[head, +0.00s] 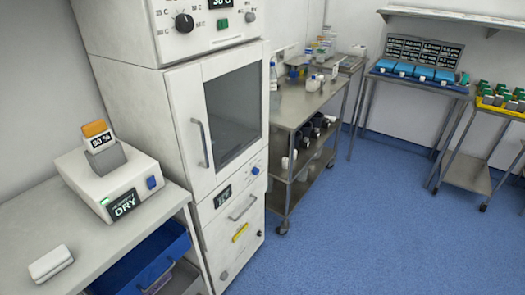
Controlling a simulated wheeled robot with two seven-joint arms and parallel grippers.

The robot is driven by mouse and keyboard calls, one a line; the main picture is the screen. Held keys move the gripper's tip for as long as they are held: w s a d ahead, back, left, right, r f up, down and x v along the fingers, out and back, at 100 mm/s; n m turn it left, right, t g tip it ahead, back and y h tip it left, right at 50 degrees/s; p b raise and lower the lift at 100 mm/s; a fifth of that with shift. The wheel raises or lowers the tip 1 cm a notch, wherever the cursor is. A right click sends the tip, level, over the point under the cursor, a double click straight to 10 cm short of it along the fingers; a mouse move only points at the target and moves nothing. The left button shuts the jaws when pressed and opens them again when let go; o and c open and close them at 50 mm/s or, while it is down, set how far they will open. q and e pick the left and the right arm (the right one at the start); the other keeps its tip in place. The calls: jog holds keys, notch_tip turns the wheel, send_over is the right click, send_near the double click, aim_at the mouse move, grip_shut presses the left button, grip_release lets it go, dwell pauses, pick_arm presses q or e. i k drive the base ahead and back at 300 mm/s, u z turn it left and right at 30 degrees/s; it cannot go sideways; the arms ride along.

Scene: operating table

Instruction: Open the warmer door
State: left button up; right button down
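The warmer is a tall white cabinet. Its door (180,125) has a dark glass window (235,115) and a grey vertical bar handle (201,143) on the left side. The door looks closed, flush with the cabinet front. Neither of my grippers shows in the head view.
A counter (95,240) at the left holds a white device (115,185) marked DRY and a small white box (50,263). A blue bin (150,262) sits below it. A steel cart (300,100) stands right of the cabinet. The blue floor (350,230) in front is clear.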

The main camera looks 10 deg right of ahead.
aim_at(185, 84)
jog(key=z, duration=0.65)
jog(key=k, duration=0.9)
jog(key=z, duration=0.75)
jog(key=i, duration=1.5)
jog(key=u, duration=1.5)
jog(key=i, duration=0.7)
jog(key=u, duration=0.75)
